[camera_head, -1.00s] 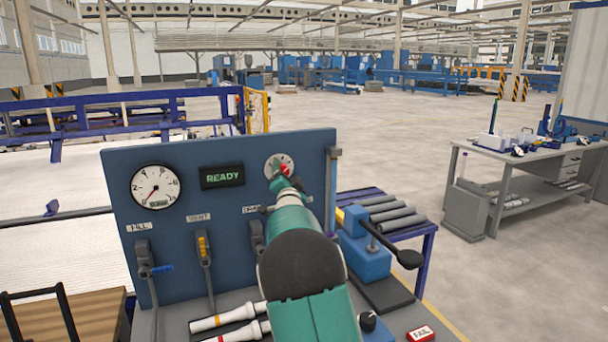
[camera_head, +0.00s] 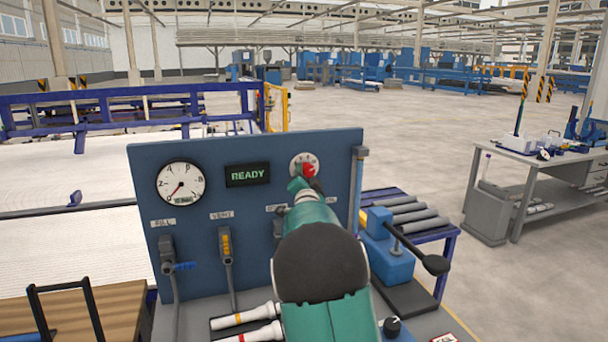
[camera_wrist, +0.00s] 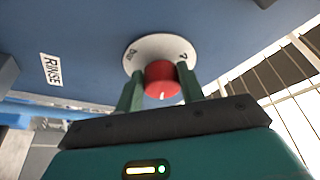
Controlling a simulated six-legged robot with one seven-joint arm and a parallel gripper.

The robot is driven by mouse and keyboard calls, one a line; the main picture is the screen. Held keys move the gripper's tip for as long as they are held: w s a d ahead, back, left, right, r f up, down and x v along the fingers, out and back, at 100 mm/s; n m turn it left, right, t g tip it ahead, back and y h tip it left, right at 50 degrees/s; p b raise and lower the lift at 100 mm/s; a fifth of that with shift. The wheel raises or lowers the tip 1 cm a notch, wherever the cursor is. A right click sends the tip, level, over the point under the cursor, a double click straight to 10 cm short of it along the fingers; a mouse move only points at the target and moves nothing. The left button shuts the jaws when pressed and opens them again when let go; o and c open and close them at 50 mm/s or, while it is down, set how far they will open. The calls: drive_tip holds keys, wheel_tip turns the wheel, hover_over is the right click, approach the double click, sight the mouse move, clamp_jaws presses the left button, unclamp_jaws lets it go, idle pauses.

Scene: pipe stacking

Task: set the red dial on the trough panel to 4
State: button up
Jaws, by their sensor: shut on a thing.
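The red dial (camera_head: 308,170) sits on a white round scale plate (camera_head: 300,158) at the upper right of the blue trough panel (camera_head: 250,200). In the wrist view the red dial (camera_wrist: 161,80) is between the two green fingers of my gripper (camera_wrist: 160,88), which is shut on it. The white plate (camera_wrist: 150,47) shows behind it with a few marks, too small to read surely. My gripper (camera_head: 302,184) reaches the dial from below in the head view, and my arm covers part of the panel. The dial's pointed setting cannot be read.
The panel also bears a pressure gauge (camera_head: 181,184), a READY display (camera_head: 247,175) and several valve handles, including one under VENT (camera_head: 226,245). Pale tubes (camera_head: 245,318) lie on the bench below. A blue lever press (camera_head: 388,255) stands at right. A RINSE label (camera_wrist: 51,69) shows in the wrist view.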

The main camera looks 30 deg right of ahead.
drive_tip(key=shift+s+d+r+h, duration=0.2)
drive_tip(key=shift+d+r+h, duration=0.15)
drive_tip(key=shift+r, duration=0.3)
drive_tip(key=shift+w+d, duration=0.15)
drive_tip(key=shift+d, duration=0.1)
